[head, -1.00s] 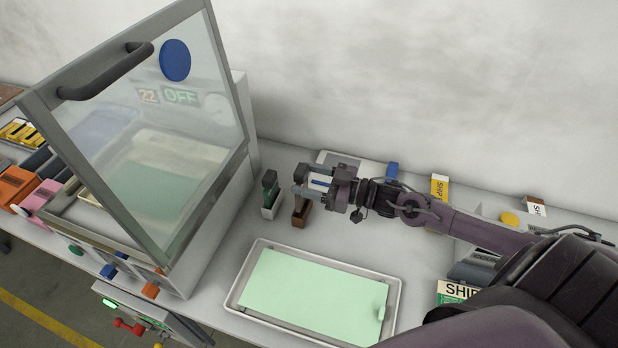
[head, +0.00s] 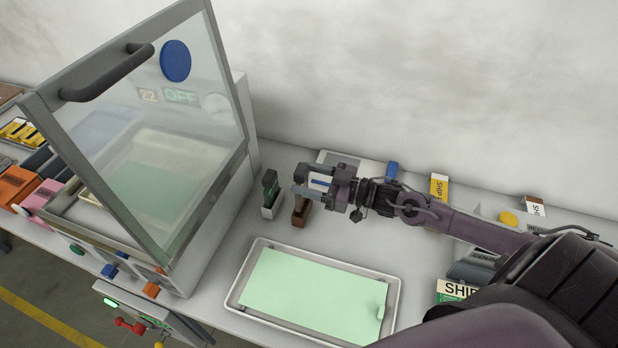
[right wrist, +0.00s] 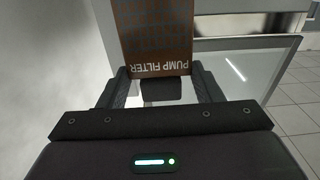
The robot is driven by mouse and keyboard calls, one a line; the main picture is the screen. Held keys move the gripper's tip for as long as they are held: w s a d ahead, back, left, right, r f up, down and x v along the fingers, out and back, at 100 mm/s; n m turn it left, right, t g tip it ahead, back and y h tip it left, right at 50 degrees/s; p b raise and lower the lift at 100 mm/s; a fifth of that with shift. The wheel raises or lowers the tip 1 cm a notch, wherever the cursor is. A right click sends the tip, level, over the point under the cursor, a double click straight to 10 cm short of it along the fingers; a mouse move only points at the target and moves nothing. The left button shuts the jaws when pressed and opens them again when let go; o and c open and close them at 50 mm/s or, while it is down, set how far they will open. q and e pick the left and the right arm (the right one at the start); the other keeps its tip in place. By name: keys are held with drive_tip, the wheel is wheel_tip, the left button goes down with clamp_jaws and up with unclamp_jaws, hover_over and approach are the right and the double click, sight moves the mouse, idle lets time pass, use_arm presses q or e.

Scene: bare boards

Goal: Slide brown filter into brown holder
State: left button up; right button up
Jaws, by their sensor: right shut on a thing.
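The brown filter (right wrist: 155,38), a flat panel with rows of slots and the words "PUMP FILTER", stands between the fingers of my right gripper (right wrist: 160,82) in the right wrist view. The right gripper (head: 300,182) is shut on it. In the head view the gripper hangs just above the brown holder (head: 301,214), a small dark brown block on the bench, and mostly hides the filter. Whether the filter's lower edge is inside the holder cannot be seen. My left gripper is not in view.
A dark green filter (head: 270,184) stands in a pale holder (head: 268,210) close to the left. A tray (head: 232,300) with a green sheet lies in front. A machine with a raised clear lid (head: 160,200) stands at the left. Small boxes lie at the right.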

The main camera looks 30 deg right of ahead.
drive_tip(key=shift+f+b, duration=1.8)
drive_tip(key=shift+f, duration=0.75)
drive_tip(key=o, duration=1.1)
drive_tip(key=p+v, duration=0.4)
drive_tip(key=v, duration=0.3)
drive_tip(key=shift+s+d, duration=0.25)
drive_tip(key=shift+s, duration=0.05)
